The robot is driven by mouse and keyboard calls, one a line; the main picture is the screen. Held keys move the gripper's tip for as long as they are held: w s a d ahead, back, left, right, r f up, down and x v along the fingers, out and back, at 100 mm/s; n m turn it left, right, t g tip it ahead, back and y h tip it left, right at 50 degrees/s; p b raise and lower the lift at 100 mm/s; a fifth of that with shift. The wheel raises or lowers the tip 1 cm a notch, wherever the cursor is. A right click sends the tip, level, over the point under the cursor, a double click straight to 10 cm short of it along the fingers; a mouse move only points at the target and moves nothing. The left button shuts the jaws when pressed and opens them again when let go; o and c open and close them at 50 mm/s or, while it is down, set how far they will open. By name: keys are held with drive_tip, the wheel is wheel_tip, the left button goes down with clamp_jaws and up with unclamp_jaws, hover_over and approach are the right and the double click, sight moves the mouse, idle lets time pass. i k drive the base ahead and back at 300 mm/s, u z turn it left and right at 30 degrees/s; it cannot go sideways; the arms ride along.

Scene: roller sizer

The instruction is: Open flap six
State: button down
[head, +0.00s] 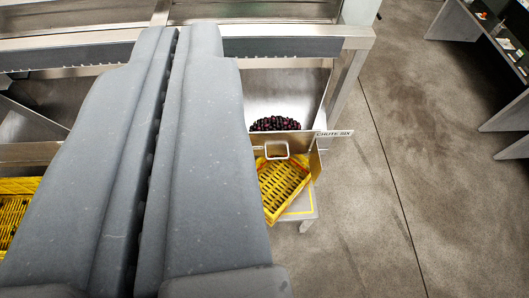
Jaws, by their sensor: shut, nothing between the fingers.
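Chute six is at the right end of the machine, marked by a white sign (334,134) reading "CHUTE SIX". Its flap (262,141), a metal plate with a pale loop handle (277,150), stands across the chute's lower end. Dark round fruit (275,124) lies heaped behind it, so the flap looks closed. A yellow crate (284,186) sits below the flap. My gripper (170,32) fills the left middle of the view, its two grey fingers shut with nothing between them. Its tips appear above and left of the handle, apart from it.
Another yellow crate (14,208) shows at the left edge. A steel frame rail (296,45) runs across the top. The concrete floor (440,190) on the right is clear, with a grey bench (462,25) at the upper right. My gripper hides the middle chutes.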

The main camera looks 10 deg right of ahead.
sight(266, 144)
drive_tip(key=u, duration=0.3)
drive_tip(key=k, duration=1.3)
drive_tip(key=z, duration=0.5)
drive_tip(key=i, duration=1.35)
drive_tip(key=u, duration=0.55)
